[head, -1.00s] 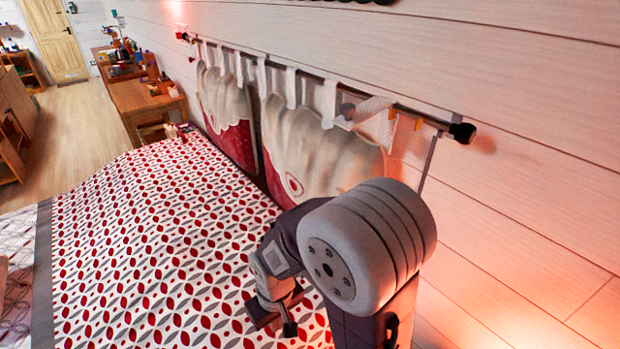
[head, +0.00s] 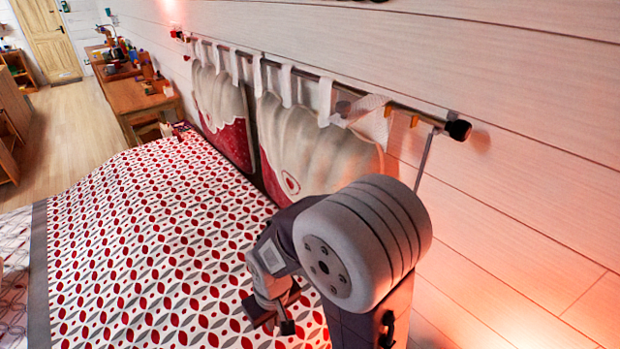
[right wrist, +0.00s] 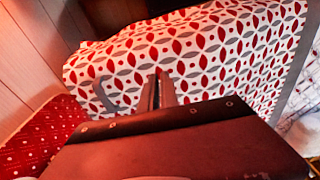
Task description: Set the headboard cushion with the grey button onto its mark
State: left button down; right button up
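Two padded headboard cushions hang by cloth tabs from a dark rod (head: 340,87) on the wall, both cream above and red below. The nearer cushion (head: 322,150) bears a round pale button with a red centre (head: 291,182); my right arm hides its lower right part. The farther cushion (head: 222,105) shows no button that I can make out. No mark is clearly recognisable. My right gripper (head: 274,320) is over the bed, apart from the cushions, with its fingers slightly parted and nothing seen between them. It shows in the right wrist view (right wrist: 157,88). My left gripper is out of view.
The bed (head: 150,230), with a red, grey and white patterned cover, fills the area below the cushions. A wooden desk (head: 135,97) with small items stands beyond it. White cloth (head: 362,108) hangs at the rod's near end. Open floor lies at upper left.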

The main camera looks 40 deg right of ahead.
jog(key=shift+o, duration=1)
jog(key=s+a+m, duration=0.1)
jog(key=s+a+m+g+y, duration=0.1)
jog(key=shift+s, duration=0.35)
jog(key=w+a+r+m+y+b, duration=0.1)
jog(key=a+r+m+y, duration=0.25)
jog(key=a+m, duration=0.2)
jog(key=w+a+r+m+y+b, duration=0.1)
jog(key=w+a+r+m+y, duration=0.1)
jog(key=a+m+y, duration=0.35)
jog(key=w+d+r+m+t+y+b, duration=0.1)
jog(key=w+d+r+m+t, duration=0.2)
jog(key=w+d+m+t, duration=0.35)
jog(key=w+d+r+m+t+y+b, duration=0.1)
jog(key=w+d+r+m+t+b, duration=0.2)
jog(key=w, duration=0.6)
jog(key=w+d+m+t+h+b, duration=0.15)
jog(key=d+m+t+h, duration=0.75)
jog(key=d, duration=1.4)
jog(key=s+d+f+m+g+h+b, duration=0.1)
jog(key=s+d+f+m+h, duration=0.25)
jog(key=d, duration=0.35)
jog(key=s+d+f+m+h, duration=0.2)
jog(key=s+d+m+h, duration=0.15)
jog(key=d, duration=0.35)
jog(key=shift+n, duration=0.25)
jog(key=x, duration=0.7)
jog(key=shift+w+a, duration=0.2)
jog(key=shift+w, duration=0.1)
